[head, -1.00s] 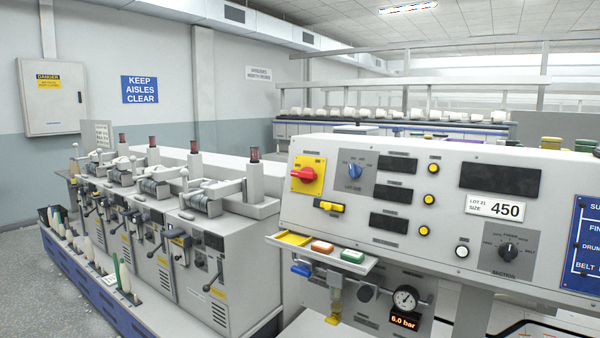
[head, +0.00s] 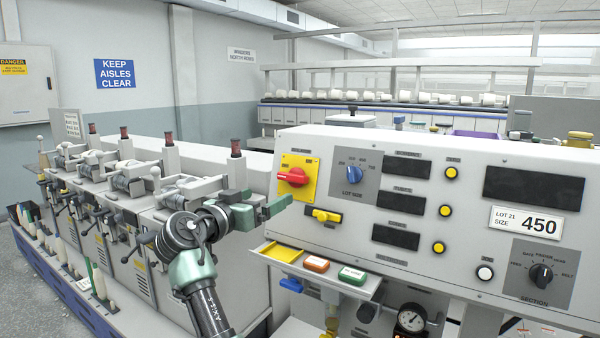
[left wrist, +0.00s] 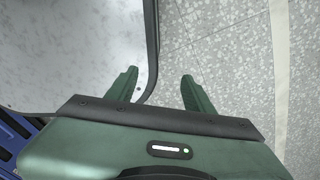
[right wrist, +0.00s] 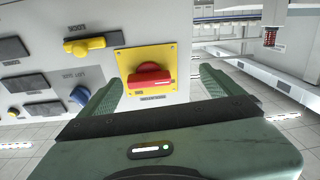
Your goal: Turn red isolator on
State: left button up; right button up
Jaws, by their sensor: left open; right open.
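The red isolator is a red rotary handle (head: 291,177) on a yellow plate (head: 299,163) at the upper left of the sloping grey panel. Its handle lies roughly horizontal. My right gripper (head: 268,205) is open and empty, just left of and below the isolator in the head view. In the right wrist view the red handle (right wrist: 148,78) shows ahead, between the two open fingers (right wrist: 158,84), with no visible contact. My left gripper (left wrist: 157,85) is open and empty above the floor in the left wrist view; the head view does not show it.
Spinning machines with bobbins (head: 236,148) stand to the left.

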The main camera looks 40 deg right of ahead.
aim_at(289, 176)
jog(key=shift+m+g, duration=0.4)
jog(key=shift+m, duration=0.3)
jog(key=d+r, duration=0.1)
jog(key=d, duration=0.1)
jog(key=d+r+p, duration=0.1)
jog(key=d, duration=0.1)
jog(key=w+d+r+p, duration=0.1)
jog(key=d, duration=0.2)
jog(key=shift+r, duration=0.25)
jog(key=shift+w+d+f+p, duration=0.1)
jog(key=shift+w+d+p, duration=0.1)
jog(key=shift+d+p, duration=0.2)
pick_arm(q)
jog(key=r, duration=0.2)
jog(key=shift+w+r, duration=0.2)
jog(key=shift+r, duration=0.1)
